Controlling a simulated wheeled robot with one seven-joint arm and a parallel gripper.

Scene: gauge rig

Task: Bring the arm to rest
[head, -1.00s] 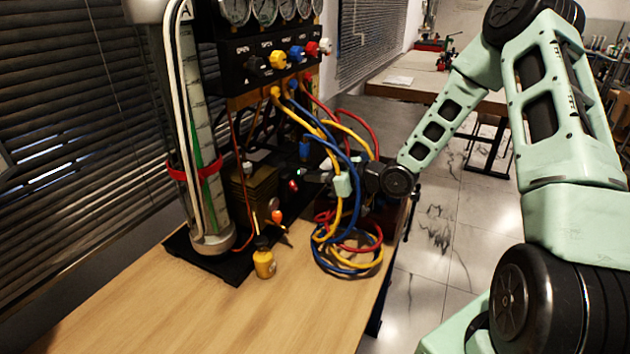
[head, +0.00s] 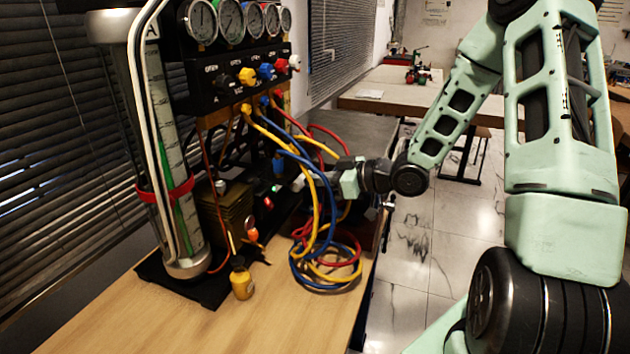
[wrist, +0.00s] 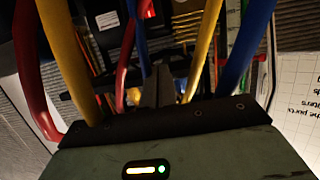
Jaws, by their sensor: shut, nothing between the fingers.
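My gripper (head: 306,181) is behind the hanging yellow, blue and red hoses (head: 318,200) of the gauge rig, at the right side of the wooden bench. In the head view the hoses partly hide its fingers. In the wrist view my gripper (wrist: 158,88) shows its dark fingers together, with nothing between them. Hoses pass close on both sides of it there; I cannot tell whether they touch it. My mint-green arm (head: 455,110) reaches in from the right.
The gauge panel (head: 240,75) with coloured knobs stands above the hoses. A clear column (head: 165,150) with a red band stands at left. A small yellow bottle (head: 241,280) is on the bench (head: 200,325). Open tiled floor (head: 440,240) lies right of the bench.

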